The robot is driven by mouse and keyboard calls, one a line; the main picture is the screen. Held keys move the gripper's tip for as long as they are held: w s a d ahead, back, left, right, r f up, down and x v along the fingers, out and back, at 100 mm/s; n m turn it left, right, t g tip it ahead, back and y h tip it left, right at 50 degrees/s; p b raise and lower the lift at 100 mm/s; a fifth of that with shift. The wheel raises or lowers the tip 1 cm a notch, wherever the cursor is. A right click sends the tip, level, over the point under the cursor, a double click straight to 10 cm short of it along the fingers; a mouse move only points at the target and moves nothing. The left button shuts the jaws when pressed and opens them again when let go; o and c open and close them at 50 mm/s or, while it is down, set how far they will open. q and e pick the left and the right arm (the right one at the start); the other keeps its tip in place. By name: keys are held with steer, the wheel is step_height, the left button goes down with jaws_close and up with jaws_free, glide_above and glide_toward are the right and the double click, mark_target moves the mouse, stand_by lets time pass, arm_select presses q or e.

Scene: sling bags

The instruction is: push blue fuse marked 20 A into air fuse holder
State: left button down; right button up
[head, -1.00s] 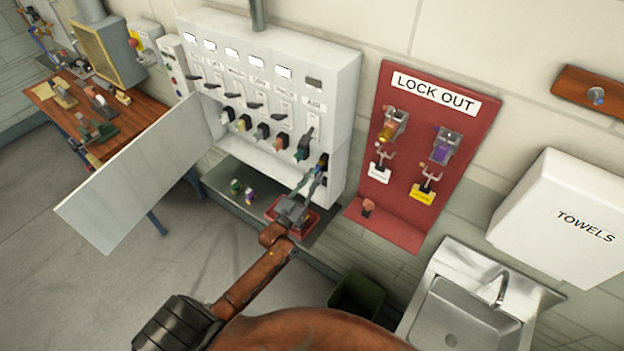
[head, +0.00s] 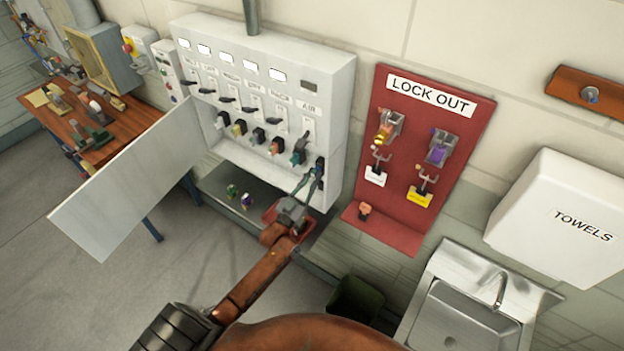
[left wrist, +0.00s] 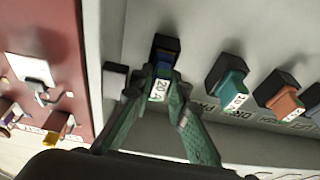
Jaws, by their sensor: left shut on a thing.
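The blue fuse (left wrist: 158,88), with a white label reading 20 A, is between the green fingers of my left gripper (left wrist: 157,96) in the left wrist view. Its far end meets the black air fuse holder (left wrist: 165,44), but how deep it sits is hard to tell. In the head view, my left gripper (head: 309,182) reaches up to the air fuse holder (head: 320,165), at the right end of the row under the AIR label. The fuse is mostly hidden there by the fingers. My right gripper is not in view.
Other holders with fuses, such as a teal one (left wrist: 231,88) and an orange one (left wrist: 287,101), line the white cabinet (head: 345,95). Its door (head: 125,180) hangs open. Two loose fuses lie on the dark shelf (head: 213,180). A red lockout board (head: 455,185) is at right.

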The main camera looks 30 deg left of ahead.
arm_select(q)
steer(key=shift+w, duration=0.25)
steer(key=c, duration=1.8)
jaws_free()
steer(key=shift+s, duration=0.1)
steer(key=v, duration=1.2)
steer(key=shift+d, duration=0.1)
